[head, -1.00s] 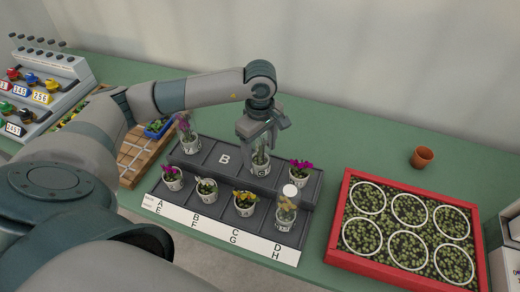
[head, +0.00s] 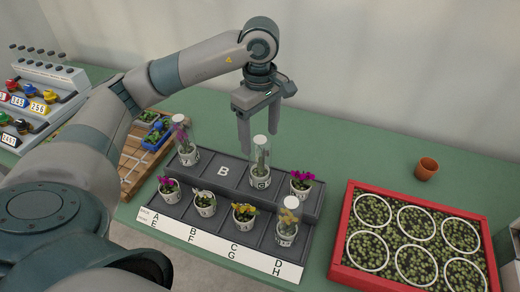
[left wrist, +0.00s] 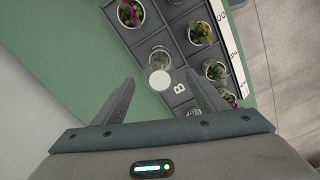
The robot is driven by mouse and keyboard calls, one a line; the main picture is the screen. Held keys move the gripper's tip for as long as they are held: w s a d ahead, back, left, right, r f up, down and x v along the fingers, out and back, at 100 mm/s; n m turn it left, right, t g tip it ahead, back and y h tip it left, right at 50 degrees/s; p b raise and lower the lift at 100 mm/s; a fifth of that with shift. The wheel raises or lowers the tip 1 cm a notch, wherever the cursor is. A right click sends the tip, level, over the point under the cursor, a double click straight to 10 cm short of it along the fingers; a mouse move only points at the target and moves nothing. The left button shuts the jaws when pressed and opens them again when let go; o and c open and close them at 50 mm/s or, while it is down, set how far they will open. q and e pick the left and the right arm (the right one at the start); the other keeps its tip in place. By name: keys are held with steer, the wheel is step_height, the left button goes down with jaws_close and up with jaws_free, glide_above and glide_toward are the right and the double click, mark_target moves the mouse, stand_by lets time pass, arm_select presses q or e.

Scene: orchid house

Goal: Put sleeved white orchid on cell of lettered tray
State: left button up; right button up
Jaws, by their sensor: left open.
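The sleeved white orchid (head: 261,163), a pot with a clear upright sleeve, stands in the back row of the dark lettered tray (head: 223,187), in the cell just right of the empty cell B (head: 223,171). Its flower colour is hard to make out through the sleeve. My left gripper (head: 259,150) is open and empty, its fingers pointing down above and behind the sleeve top, apart from the pot. In the left wrist view the round white sleeve top (left wrist: 160,80) shows beyond the open fingers (left wrist: 163,90). My right gripper is not in view.
Other sleeved pots stand at the back-left (head: 184,145) and front-right (head: 288,222) cells; unsleeved flowers fill several others. A red crate (head: 337,225) of ringed plants is at the right, with a small terracotta pot (head: 427,168) behind it. The green bench behind the tray is clear.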

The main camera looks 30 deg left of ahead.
arm_select(q)
steer(key=shift+r, duration=0.95)
steer(key=shift+d, duration=0.1)
